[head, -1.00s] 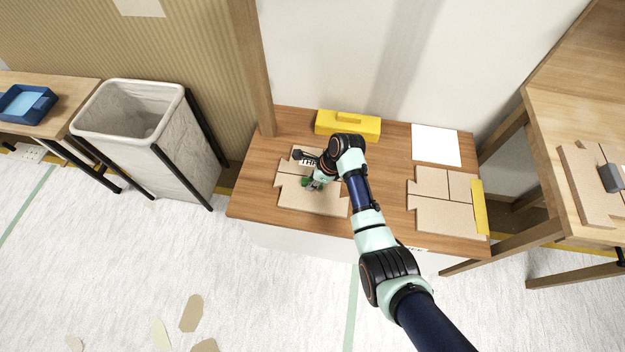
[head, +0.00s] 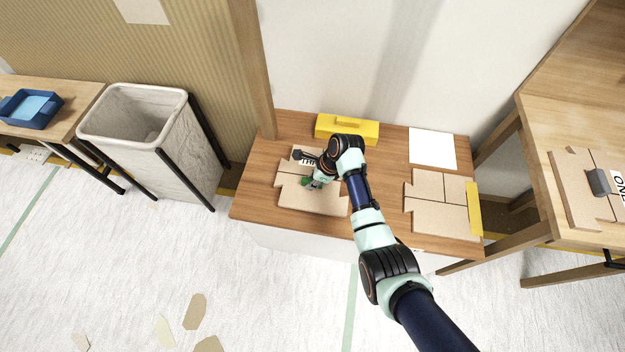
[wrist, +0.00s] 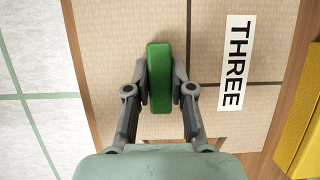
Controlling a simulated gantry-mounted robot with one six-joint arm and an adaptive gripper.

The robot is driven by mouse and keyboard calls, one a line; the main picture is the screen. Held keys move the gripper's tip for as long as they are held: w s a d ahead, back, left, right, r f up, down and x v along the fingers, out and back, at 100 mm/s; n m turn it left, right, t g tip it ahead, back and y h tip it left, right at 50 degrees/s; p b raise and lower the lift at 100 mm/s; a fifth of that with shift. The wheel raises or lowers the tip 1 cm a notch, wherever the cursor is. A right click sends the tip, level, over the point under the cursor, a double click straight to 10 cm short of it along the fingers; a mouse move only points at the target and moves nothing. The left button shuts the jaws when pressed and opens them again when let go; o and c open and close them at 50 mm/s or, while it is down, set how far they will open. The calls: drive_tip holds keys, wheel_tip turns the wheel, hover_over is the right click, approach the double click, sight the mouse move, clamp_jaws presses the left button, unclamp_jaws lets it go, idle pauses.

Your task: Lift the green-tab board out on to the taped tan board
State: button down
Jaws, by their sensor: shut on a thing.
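The green-tab board (head: 312,201) is a tan panel on the left part of the wooden table, with dark seams and a partly covered label. In the wrist view its face (wrist: 110,40) fills much of the picture, with the label THREE. Its green tab (wrist: 160,90) stands between the fingers of my gripper (wrist: 160,72), which is shut on it. In the head view my gripper (head: 315,182) is over this board, partly hidden by my arm. I cannot tell whether the board is off the table. The taped tan board (head: 440,215) lies at the table's right, with yellow tape (head: 474,209) along its right edge.
A yellow box (head: 347,130) with a handle and a white sheet (head: 432,148) lie at the table's back. A wooden post (head: 254,70) rises at its back left. A bin (head: 150,135) stands left. Another tan board (head: 575,198) with a grey tab lies on the right table.

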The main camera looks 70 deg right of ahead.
drive_tip(key=shift+r+p, duration=1.7)
drive_tip(key=shift+p, duration=0.05)
drive_tip(key=shift+r, duration=0.1)
wheel_tip(320, 180, up, 40)
drive_tip(key=p, duration=4)
drive_tip(key=shift+d, duration=0.1)
